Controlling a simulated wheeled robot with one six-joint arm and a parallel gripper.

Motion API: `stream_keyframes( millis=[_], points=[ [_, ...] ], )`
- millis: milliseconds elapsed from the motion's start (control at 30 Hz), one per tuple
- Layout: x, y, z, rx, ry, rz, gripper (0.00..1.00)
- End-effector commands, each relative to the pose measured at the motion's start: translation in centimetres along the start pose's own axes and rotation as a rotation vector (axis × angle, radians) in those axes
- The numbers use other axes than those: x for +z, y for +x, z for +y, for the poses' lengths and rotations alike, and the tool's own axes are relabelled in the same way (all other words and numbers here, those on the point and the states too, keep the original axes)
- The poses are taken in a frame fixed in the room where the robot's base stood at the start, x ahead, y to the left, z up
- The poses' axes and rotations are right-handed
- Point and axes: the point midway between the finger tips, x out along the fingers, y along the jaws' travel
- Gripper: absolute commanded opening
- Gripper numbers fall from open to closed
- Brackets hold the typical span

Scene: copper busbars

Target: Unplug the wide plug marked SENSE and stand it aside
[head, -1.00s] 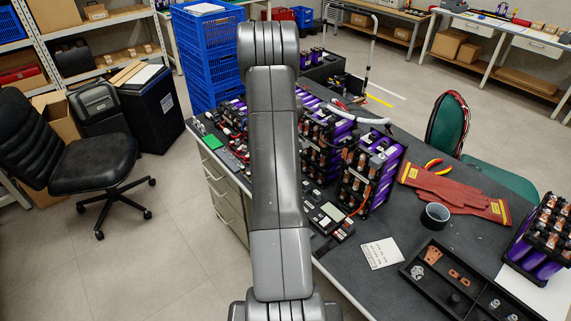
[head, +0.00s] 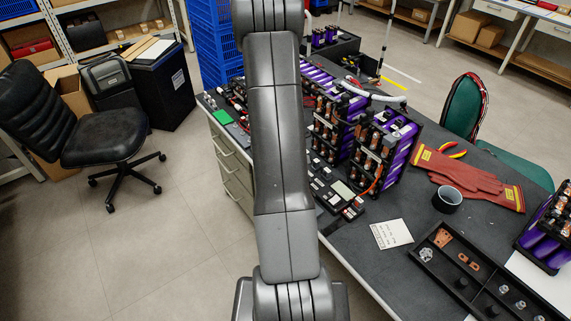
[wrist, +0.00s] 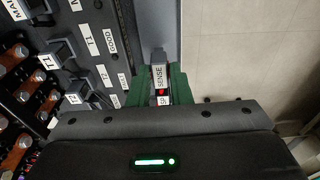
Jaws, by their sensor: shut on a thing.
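In the wrist view, my gripper (wrist: 162,80) has green fingers closed on the sides of the plug labelled SENSE (wrist: 158,77). A second label reading SP and a small red mark show on or beside it between the fingers. The plug is at the edge of the dark panel (wrist: 97,14), beside a grey strip. Whether its far end is in a socket cannot be told. In the head view my gripper and the plug are hidden behind my arm.
Other dark plugs (wrist: 64,50) near labels T1 and T2 stand on the panel left of my gripper, close to copper busbars (wrist: 14,56). Bare floor (wrist: 245,50) lies right. In the head view, battery modules (head: 385,150), gloves (head: 465,180), tape (head: 447,199) and a parts tray (head: 450,285) crowd the bench.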

Motion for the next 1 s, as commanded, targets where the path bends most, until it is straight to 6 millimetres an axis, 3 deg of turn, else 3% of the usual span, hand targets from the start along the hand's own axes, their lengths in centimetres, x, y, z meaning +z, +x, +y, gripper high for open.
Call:
stream_keyframes(
  millis=[67,1000],
  points=[
    [0.07,0.79,0.02,0.001,0.000,0.001,0.02],
    [0.12,1.18,0.04,0.001,0.000,0.001,0.02]
  ],
)
